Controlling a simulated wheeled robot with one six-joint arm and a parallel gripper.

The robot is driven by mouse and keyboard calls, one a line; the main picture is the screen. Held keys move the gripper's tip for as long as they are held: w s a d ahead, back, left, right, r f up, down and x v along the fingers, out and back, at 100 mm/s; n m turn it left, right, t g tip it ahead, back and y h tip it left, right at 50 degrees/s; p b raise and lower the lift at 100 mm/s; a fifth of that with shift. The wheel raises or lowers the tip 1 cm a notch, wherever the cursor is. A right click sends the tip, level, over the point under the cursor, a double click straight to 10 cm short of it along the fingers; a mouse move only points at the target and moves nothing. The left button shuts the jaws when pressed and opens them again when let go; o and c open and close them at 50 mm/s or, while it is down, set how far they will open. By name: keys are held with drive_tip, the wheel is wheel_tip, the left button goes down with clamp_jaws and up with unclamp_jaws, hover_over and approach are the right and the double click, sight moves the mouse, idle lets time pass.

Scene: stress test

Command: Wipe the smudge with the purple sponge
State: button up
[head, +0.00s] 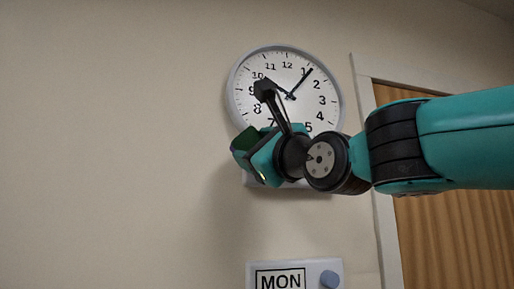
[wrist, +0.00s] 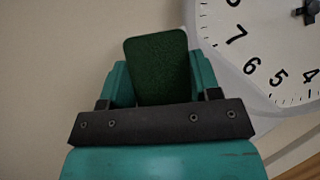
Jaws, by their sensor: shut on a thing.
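My gripper (head: 251,152) is in front of the wall, at the lower left edge of the round clock (head: 318,100). It is shut on a dark green block with rounded corners, like a sponge (wrist: 157,62). The block sits between the two teal fingers in the wrist view and shows as a dark patch at the gripper's end in the head view (head: 244,141). It looks green, not purple, and I see no purple sponge. No smudge shows in either view. I cannot tell whether the block touches the wall.
The clock also fills the right of the wrist view (wrist: 258,42). A white ledge or box (head: 318,187) shows below the clock, partly behind my arm. A MON sign (head: 262,268) with a blue-grey round piece (head: 329,279) is lower. A wooden door (head: 450,235) is right. The left wall is bare.

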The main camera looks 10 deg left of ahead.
drive_tip(key=shift+w+a+p, duration=0.3)
drive_tip(key=shift+w+a, duration=0.05)
drive_tip(key=shift+w, duration=0.3)
drive_tip(key=shift+d, duration=0.1)
drive_tip(key=shift+w+d+f+b, duration=0.1)
drive_tip(key=shift+w+d+b, duration=0.35)
drive_tip(key=shift+d, duration=0.4)
drive_tip(key=shift+w+d+b, duration=0.4)
drive_tip(key=shift+d, duration=0.45)
drive_tip(key=shift+c, duration=0.3)
drive_tip(key=shift+s+a, duration=0.3)
drive_tip(key=shift+a, duration=0.3)
drive_tip(key=shift+s+a, duration=0.25)
drive_tip(key=shift+a, duration=0.4)
drive_tip(key=shift+s+a, duration=0.3)
drive_tip(key=shift+a, duration=0.3)
drive_tip(key=s+b, duration=0.1)
drive_tip(key=s+d+b, duration=0.2)
drive_tip(key=s, duration=0.1)
drive_tip(key=shift+s, duration=0.1)
drive_tip(key=shift+s+d+b, duration=0.35)
drive_tip(key=shift+s+b, duration=0.05)
drive_tip(key=shift+s, duration=0.2)
drive_tip(key=shift+s, duration=0.1)
